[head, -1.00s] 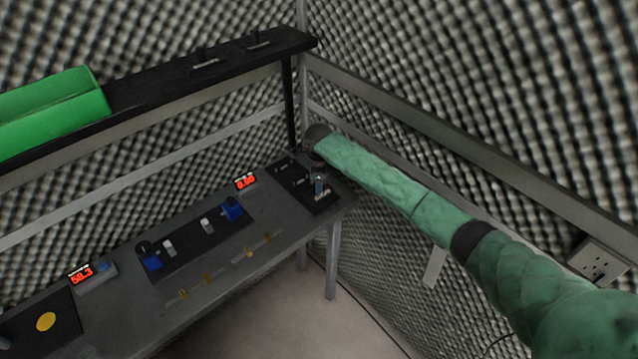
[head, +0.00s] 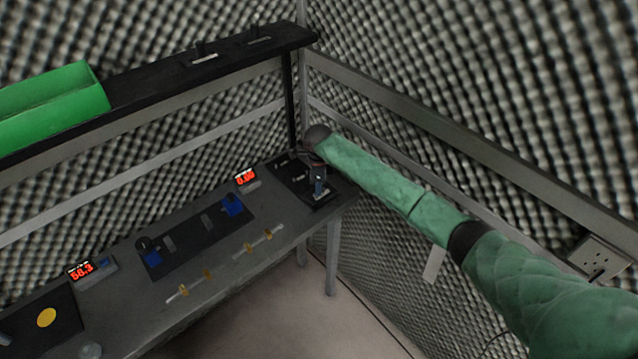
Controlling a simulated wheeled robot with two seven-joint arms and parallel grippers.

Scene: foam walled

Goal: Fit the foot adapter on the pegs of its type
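My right arm, in a green sleeve, reaches in from the right to the far right end of the bench. My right gripper (head: 319,188) points down over a black plate (head: 326,201) there. It is small and dark, so I cannot tell whether its fingers are open or shut. Small upright fittings stand on this plate beside the gripper; I cannot make out their types. I cannot pick out the foot adapter with certainty; it may be hidden at the gripper. My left gripper is not in view.
The grey bench (head: 225,308) carries a panel with blue blocks (head: 232,204), brass-coloured fittings on rods (head: 208,274), and red displays (head: 246,177). A black shelf (head: 150,88) with a green bin (head: 50,105) runs above. Foam walls and a metal rail (head: 450,130) close in the right side.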

